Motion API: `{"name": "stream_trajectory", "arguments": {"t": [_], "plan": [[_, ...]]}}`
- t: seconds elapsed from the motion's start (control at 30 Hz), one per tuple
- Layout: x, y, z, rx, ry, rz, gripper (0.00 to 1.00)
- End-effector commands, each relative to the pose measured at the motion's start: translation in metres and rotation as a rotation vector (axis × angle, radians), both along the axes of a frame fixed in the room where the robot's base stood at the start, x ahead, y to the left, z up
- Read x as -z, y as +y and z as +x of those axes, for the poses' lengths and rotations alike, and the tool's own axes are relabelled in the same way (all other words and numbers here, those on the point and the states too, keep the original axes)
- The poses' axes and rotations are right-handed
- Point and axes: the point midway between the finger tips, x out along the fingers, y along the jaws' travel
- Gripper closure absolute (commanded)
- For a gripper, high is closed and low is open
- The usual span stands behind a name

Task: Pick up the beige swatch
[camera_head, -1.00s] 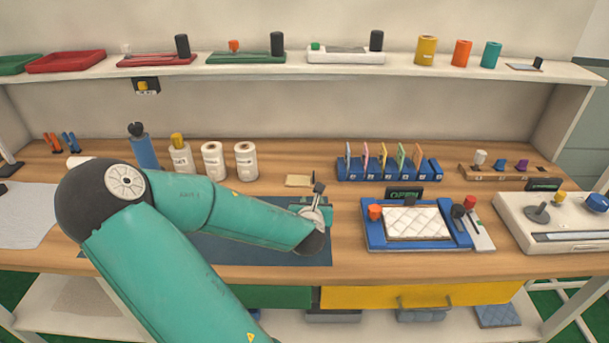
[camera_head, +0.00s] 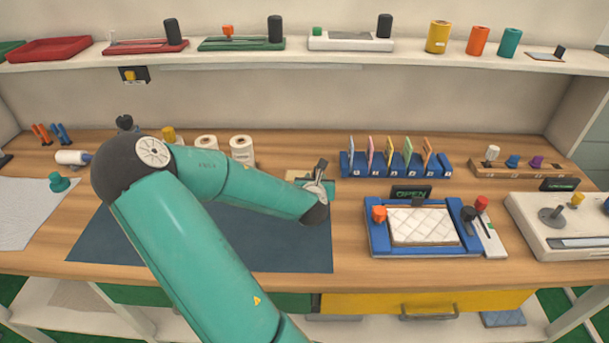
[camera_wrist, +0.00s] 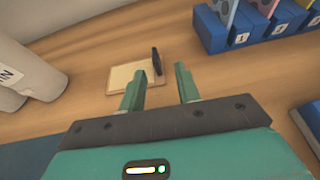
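The beige swatch (camera_wrist: 127,79) lies flat on the wooden table in the wrist view, with a dark upright tab (camera_wrist: 156,60) at its right edge. My gripper (camera_wrist: 159,85) is open and empty, its two green fingers apart. The swatch is just beyond the fingertips, mostly toward the left finger; I cannot tell the height between them. In the head view my gripper (camera_head: 318,178) is over the back edge of the dark blue mat, and the swatch (camera_head: 297,175) shows only partly behind it.
White rolls (camera_head: 241,150) stand left of the swatch. A blue rack (camera_head: 395,165) with several coloured cards stands to its right. A blue frame (camera_head: 378,243) with a quilted white pad sits at front right. The dark blue mat (camera_head: 270,250) is clear in front.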

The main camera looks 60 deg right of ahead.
Motion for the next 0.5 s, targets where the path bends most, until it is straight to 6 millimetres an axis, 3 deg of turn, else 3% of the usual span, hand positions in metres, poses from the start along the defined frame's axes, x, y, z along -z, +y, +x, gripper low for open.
{"name": "stream_trajectory", "arguments": {"t": [0.5], "plan": [[0.020, -0.054, 0.029, 0.002, -0.002, 0.000, 0.67]]}}
